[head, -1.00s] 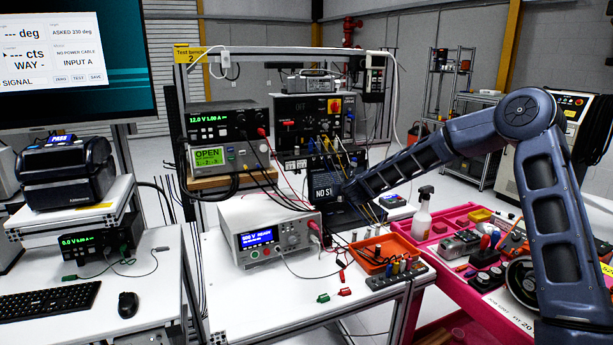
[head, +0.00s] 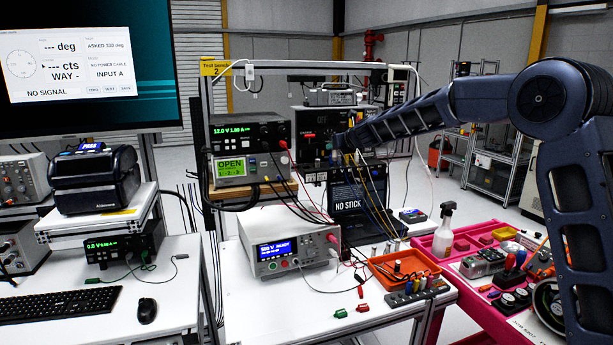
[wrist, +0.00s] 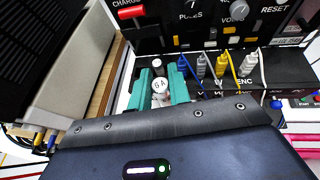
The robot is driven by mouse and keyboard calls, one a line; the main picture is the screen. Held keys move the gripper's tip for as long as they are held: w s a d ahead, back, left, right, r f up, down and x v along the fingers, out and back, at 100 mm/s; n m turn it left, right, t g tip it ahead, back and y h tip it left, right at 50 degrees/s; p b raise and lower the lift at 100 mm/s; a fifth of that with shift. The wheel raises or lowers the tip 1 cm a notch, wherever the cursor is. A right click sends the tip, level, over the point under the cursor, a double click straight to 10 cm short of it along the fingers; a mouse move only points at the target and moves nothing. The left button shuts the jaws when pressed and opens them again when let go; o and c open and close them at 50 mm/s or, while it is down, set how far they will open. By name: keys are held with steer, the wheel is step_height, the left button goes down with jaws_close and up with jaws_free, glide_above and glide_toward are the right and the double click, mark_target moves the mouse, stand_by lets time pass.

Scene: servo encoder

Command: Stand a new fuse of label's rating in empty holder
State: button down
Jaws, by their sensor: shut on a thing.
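In the wrist view my gripper (wrist: 160,82) has two teal fingers shut on a pale fuse (wrist: 159,87) whose end is marked "6 A". The fuse is at the lower front of the black control panel (wrist: 225,25), left of plugs with grey, yellow and white leads. A small dark-and-grey part (wrist: 157,66) shows just beyond the fuse; I cannot tell whether it is a holder or whether the fuse touches it. In the head view the arm reaches to the panel (head: 315,122), and the fingers and fuse are too small or hidden to make out. The rating label is not readable.
An orange tray (head: 430,265) with small parts sits on the white bench (head: 345,300). Several small cylinders stand behind it. A dark rack (head: 398,298) is in front. Power supplies (head: 248,134) stand left of the panel. Leads (wrist: 240,65) hang close to the right finger.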

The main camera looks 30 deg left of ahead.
steer(key=a+f, duration=0.1)
steer(key=a, duration=0.3)
steer(key=w+a+f, duration=0.1)
steer(key=a, duration=0.3)
steer(key=a+f, duration=0.2)
steer(key=a, duration=0.2)
steer(key=shift+w, duration=0.15)
steer(key=shift+a+f+m, duration=0.2)
steer(key=shift+f+m, duration=0.05)
steer(key=shift+m, duration=0.05)
steer(key=shift+f+t, duration=0.3)
steer(key=shift+f, duration=1.2)
steer(key=shift+f, duration=0.15)
steer(key=c, duration=1.6)
jaws_free()
